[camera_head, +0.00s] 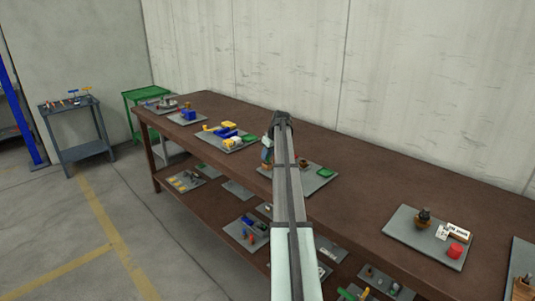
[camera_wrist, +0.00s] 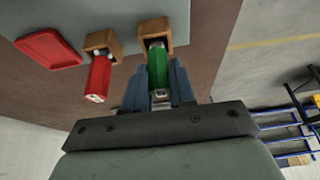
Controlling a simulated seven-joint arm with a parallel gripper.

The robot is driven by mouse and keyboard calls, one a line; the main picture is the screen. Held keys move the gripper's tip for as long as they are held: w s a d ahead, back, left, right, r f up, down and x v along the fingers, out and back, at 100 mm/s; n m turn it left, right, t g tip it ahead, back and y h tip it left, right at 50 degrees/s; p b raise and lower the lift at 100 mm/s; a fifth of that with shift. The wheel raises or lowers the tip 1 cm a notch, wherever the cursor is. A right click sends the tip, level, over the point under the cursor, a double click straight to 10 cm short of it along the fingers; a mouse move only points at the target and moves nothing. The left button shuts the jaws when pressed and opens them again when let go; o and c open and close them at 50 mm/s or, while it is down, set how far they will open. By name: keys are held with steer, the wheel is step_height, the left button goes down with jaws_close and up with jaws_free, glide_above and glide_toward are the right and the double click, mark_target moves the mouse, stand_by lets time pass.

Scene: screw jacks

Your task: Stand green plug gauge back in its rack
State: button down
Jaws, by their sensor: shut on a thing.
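The green plug gauge (camera_wrist: 158,74) is between the two blue-grey fingers of my gripper (camera_wrist: 160,88) in the wrist view. My gripper is shut on its green handle. The gauge's metal end meets a wooden rack block (camera_wrist: 154,30); I cannot tell how deep it sits in it. In the head view my gripper (camera_head: 267,150) is over the grey plate on the bench, and my arm hides much of that spot.
A red plug gauge (camera_wrist: 100,76) stands in a second wooden block (camera_wrist: 102,43) close beside the green one. A red tray (camera_wrist: 48,47) lies beyond it. All are on a grey plate (camera_head: 318,179). Bare bench (camera_head: 365,190) lies to the right, before another loaded plate (camera_head: 405,233).

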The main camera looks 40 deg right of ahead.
steer(key=shift+f, duration=0.25)
steer(key=c, duration=0.8)
jaws_free()
steer(key=shift+c, duration=0.2)
steer(key=v, duration=1.4)
steer(key=shift+w+f, duration=0.1)
